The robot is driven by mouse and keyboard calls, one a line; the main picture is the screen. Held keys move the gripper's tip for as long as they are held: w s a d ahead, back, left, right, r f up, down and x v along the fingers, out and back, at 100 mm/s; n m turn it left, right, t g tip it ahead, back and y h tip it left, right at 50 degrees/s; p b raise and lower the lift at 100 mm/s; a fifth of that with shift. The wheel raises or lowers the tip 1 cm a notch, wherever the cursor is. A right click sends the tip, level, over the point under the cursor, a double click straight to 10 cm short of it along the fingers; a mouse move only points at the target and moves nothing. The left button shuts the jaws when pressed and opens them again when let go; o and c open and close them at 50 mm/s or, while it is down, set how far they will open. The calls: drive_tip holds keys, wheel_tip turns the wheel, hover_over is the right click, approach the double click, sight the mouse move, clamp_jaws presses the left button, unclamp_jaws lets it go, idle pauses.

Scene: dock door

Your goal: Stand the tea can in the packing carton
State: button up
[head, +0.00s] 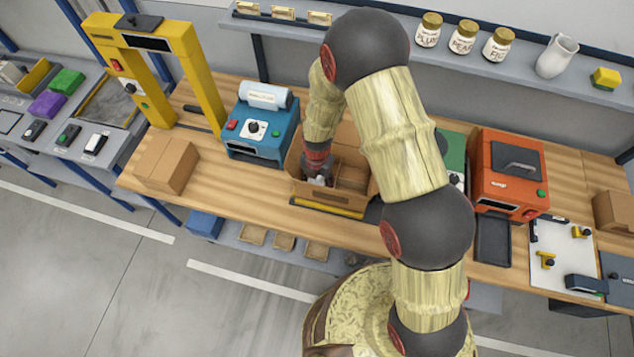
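The open packing carton (361,188) stands on the wooden bench at the middle of the head view, with dividers inside it. My arm bends over it from the right and hides part of its back and right side. My gripper (319,181) points down into the left part of the carton. Its fingers are small and partly hidden by the carton wall. A small pale patch shows at the fingertips, but I cannot tell whether it is part of the gripper or a held thing. I cannot make out the tea can.
A blue machine (262,128) stands close left of the carton, and an orange machine (507,172) stands to the right. A closed brown box (166,163) and a yellow arch (150,70) are at the left. Jars (463,37) and a white jug (557,56) stand on the back shelf.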

drive_tip(key=o, duration=1.1)
drive_tip(key=shift+f, duration=0.1)
drive_tip(key=shift+o, duration=0.2)
